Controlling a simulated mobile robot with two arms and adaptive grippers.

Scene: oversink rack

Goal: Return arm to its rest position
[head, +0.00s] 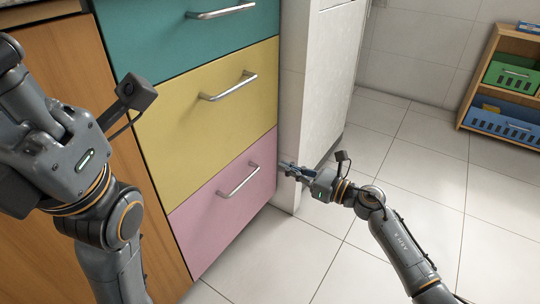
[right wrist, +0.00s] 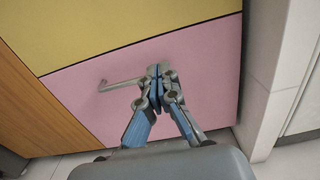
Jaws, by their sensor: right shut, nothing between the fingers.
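My right gripper (head: 284,167) is low in front of the cabinet, just right of the pink drawer (head: 225,205) in the head view. In the right wrist view its fingers (right wrist: 157,73) are shut together with nothing between them. The pink drawer's handle (head: 238,180) stands apart from the fingers in the head view. In the right wrist view the fingers overlap the right end of this handle (right wrist: 118,85). My left arm (head: 70,150) fills the left side of the head view, and its fingertips are not clearly visible.
The cabinet has a teal drawer (head: 185,35) and a yellow drawer (head: 205,110) above the pink one; all look closed. A white wall end (head: 305,100) stands right of it. Tiled floor (head: 410,160) is open further right. A wooden shelf (head: 482,75) with bins stands at far right.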

